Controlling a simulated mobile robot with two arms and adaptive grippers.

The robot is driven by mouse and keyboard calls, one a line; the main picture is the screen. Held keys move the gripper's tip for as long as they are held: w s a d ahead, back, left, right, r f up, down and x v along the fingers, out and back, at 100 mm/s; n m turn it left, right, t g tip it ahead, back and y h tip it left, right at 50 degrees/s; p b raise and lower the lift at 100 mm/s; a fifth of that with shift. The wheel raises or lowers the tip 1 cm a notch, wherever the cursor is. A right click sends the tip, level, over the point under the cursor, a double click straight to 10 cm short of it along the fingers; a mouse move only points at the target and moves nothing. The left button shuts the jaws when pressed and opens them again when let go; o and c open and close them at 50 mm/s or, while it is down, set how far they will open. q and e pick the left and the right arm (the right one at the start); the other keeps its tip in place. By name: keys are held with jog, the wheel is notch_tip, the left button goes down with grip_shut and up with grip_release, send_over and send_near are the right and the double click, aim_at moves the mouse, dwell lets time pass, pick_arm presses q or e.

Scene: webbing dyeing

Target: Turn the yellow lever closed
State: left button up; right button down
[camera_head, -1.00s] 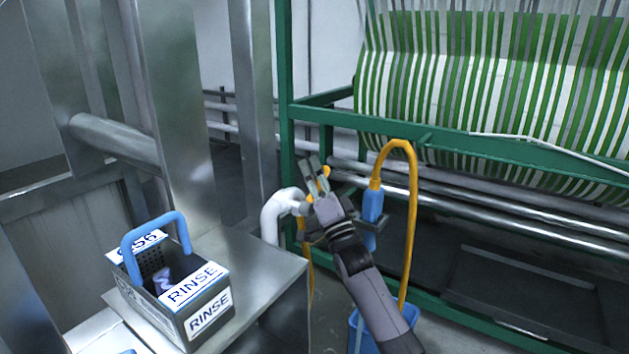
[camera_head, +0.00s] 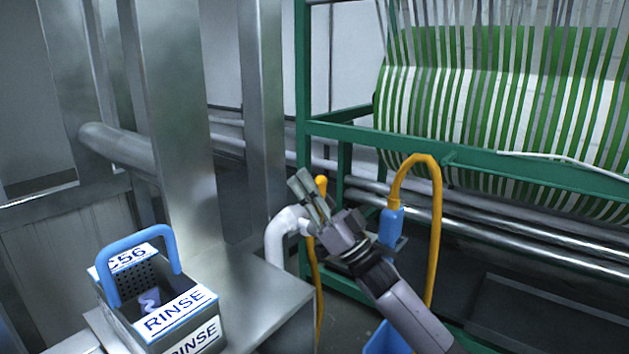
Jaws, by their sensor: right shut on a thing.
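My left gripper is not in view.
A yellow hose (camera_head: 437,225) with a blue nozzle (camera_head: 391,224) arches right of the gripper. A RINSE-labelled basket (camera_head: 205,301) with a blue handle stands on the metal bench (camera_head: 255,285). The green frame (camera_head: 304,110) carries striped webbing (camera_head: 500,120).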

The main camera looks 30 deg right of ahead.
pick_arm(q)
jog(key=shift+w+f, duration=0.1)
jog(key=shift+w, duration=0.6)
pick_arm(e)
jog(key=shift+s+a+f+n+g+y, duration=0.1)
jog(key=shift+a+f+n+g+y, duration=0.15)
jog(key=shift+n+g+y, duration=0.3)
jog(key=shift+s+a+f+n+g+y, duration=0.1)
jog(key=shift+a+n+g+y, duration=0.2)
jog(key=shift+n, duration=0.45)
jog(key=shift+y, duration=0.25)
jog(key=c, duration=2)
grip_release()
jog(key=shift+c, duration=0.2)
jog(key=shift+o, duration=1.3)
jog(key=shift+s+d+r, duration=0.15)
jog(key=shift+d, duration=0.1)
jog(key=shift+o, duration=1.3)
jog(key=shift+r, duration=0.1)
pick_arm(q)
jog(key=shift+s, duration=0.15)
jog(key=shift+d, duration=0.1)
pick_arm(e)
jog(key=v, duration=1.2)
